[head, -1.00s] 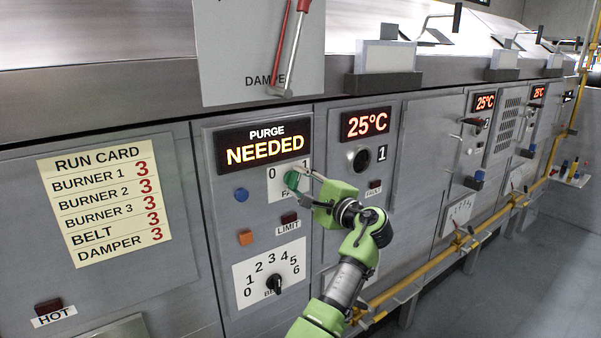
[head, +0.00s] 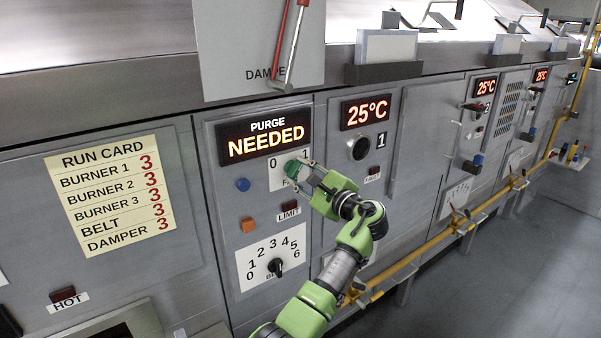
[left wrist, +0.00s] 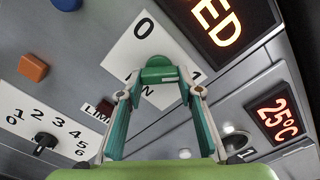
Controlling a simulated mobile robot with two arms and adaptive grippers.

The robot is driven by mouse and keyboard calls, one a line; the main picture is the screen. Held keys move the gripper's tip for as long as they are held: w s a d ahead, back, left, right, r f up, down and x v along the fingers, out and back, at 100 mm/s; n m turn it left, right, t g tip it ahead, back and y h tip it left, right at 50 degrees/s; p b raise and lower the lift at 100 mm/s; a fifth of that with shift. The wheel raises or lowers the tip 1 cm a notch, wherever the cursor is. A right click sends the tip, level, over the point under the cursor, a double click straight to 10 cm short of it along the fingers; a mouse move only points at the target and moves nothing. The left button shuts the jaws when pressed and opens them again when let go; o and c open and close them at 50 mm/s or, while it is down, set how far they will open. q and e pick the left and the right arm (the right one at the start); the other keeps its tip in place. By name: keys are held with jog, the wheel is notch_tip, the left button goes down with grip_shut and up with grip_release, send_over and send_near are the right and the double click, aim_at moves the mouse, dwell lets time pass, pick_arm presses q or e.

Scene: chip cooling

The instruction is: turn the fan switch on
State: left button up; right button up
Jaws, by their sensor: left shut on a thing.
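The fan switch is a green knob (head: 292,168) on a white plate (head: 275,172) marked 0 and 1, under the PURGE NEEDED display. My left gripper (head: 301,171) reaches it from the lower right and is shut on the knob. In the left wrist view the green knob (left wrist: 158,73) sits between the two fingertips (left wrist: 160,92). The 0 is above the knob and the 1 to its right. The fingers cover part of the plate's label. I cannot tell exactly which mark the knob points to. My right gripper is not in view.
A blue button (head: 242,185), an orange button (head: 248,225) and a numbered belt dial (head: 275,266) are on the same panel. A damper lever (head: 290,45) hangs above. A yellow pipe (head: 430,252) runs along the front, low down. The floor at right is clear.

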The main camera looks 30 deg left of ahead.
pick_arm(q)
jog(key=shift+a+r, duration=0.1)
jog(key=shift+r, duration=0.15)
jog(key=o, duration=1.1)
jog(key=shift+a+f, duration=0.1)
jog(key=shift+f, duration=0.1)
jog(key=shift+s+d, duration=0.1)
jog(key=shift+d, duration=0.35)
jog(key=v, duration=1.1)
